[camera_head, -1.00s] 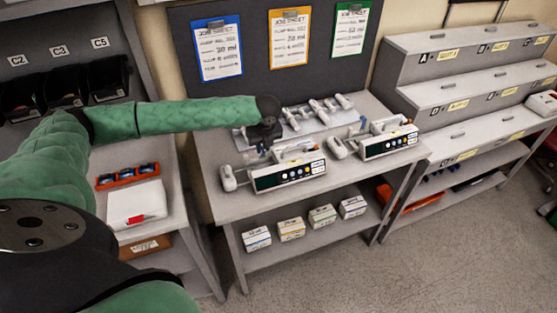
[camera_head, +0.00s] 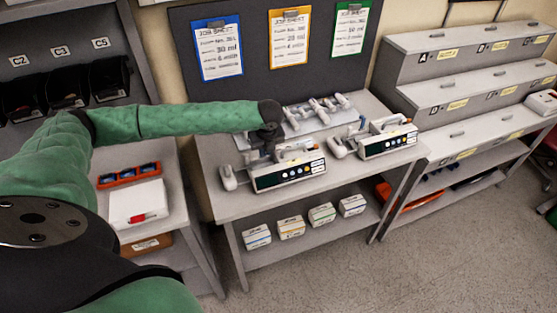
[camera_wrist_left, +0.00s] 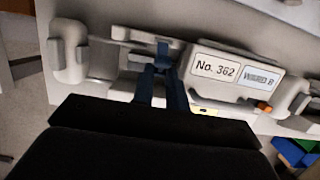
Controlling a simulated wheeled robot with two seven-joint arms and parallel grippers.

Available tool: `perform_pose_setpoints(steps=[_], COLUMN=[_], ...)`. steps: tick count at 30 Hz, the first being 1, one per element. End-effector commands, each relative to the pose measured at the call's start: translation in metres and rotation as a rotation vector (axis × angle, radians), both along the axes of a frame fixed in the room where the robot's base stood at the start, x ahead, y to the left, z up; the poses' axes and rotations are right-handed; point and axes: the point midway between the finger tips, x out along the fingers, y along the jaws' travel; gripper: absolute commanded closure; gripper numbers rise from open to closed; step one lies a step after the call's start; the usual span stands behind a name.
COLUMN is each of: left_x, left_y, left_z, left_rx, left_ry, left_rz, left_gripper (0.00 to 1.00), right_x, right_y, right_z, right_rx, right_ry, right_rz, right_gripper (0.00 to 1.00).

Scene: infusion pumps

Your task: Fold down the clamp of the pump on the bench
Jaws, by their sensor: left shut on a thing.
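The left pump (camera_head: 290,177), white with a dark front panel, stands on the bench (camera_head: 240,204). My left gripper (camera_head: 262,154) is at the back left of this pump. In the wrist view its dark blue fingers (camera_wrist_left: 162,82) are shut on the pump's clamp (camera_wrist_left: 163,52), by the pale bar at its upper left. The fingers and wrist partly cover the clamp. My right gripper is not in view.
A second pump (camera_head: 388,141) stands to the right on the same bench. A tray (camera_head: 322,119) with several white devices lies behind. Small boxes (camera_head: 291,228) sit on the shelf below. A stepped rack (camera_head: 465,90) stands right, and a side table with a white box (camera_head: 138,203) left.

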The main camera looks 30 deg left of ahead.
Motion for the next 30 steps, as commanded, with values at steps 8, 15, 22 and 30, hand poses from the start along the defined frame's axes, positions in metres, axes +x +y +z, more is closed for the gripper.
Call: perform_pose_setpoints(steps=[8, 15, 22, 30], left_x=[0.0, 0.0, 0.0, 0.001], left_y=[0.0, 0.0, 0.0, 0.0], left_z=[0.0, 0.007, 0.026, 0.047], left_rx=[0.001, 0.001, 0.001, 0.0], left_ry=[-0.001, -0.001, -0.001, -0.002], left_rz=[0.0, 0.001, 0.001, 0.001], left_gripper=[0.69, 0.69, 0.69, 0.69], right_x=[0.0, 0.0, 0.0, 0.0], right_y=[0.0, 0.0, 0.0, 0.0], right_z=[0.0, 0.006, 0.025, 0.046], right_rx=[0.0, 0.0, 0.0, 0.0], right_ry=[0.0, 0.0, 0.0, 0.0], right_rz=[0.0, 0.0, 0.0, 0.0], right_gripper=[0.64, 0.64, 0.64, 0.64])
